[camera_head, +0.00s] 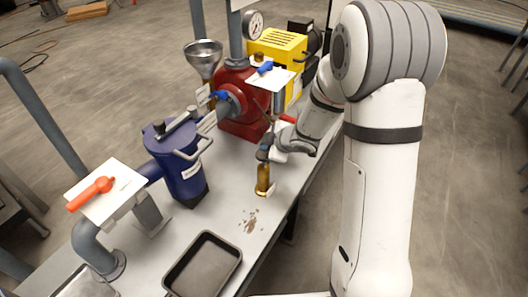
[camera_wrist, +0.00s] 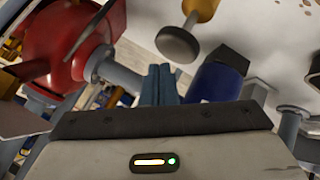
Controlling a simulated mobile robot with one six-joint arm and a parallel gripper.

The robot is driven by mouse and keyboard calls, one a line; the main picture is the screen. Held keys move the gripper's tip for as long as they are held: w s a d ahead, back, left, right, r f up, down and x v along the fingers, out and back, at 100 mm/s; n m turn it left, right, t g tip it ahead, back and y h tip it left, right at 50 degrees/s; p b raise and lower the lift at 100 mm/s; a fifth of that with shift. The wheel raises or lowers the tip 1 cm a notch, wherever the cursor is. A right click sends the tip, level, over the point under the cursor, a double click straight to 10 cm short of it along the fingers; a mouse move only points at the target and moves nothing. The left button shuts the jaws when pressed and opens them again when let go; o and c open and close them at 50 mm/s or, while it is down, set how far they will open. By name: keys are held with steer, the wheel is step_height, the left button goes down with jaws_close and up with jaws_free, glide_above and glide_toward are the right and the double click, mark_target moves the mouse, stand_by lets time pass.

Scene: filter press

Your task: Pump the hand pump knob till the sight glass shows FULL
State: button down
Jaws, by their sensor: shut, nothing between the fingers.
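A dark round knob (camera_wrist: 178,46) tops a short brass-coloured body (camera_wrist: 202,8) in the wrist view. I take it to be the hand pump. In the head view the amber-brass body (camera_head: 263,183) stands upright on the bench. My gripper (camera_head: 266,151) is close by its top there, partly overlapping it. In the wrist view my fingers (camera_wrist: 161,72) are pressed together with nothing between them. The knob lies just beyond the fingertips, apart from them in the picture; whether they touch is unclear. I cannot make out a sight glass reading.
A red pump housing (camera_head: 239,116) stands behind, with a yellow machine (camera_head: 277,54) beyond. A blue vessel (camera_head: 183,175) is to the left, with an orange-handled valve (camera_head: 91,194) nearer. A dark tray (camera_head: 203,262) and a brown spill (camera_head: 250,222) lie on the bench.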

steer(key=shift+r, duration=0.1)
step_height(320, 180, up, 5)
steer(key=p, duration=0.5)
stand_by(1.2)
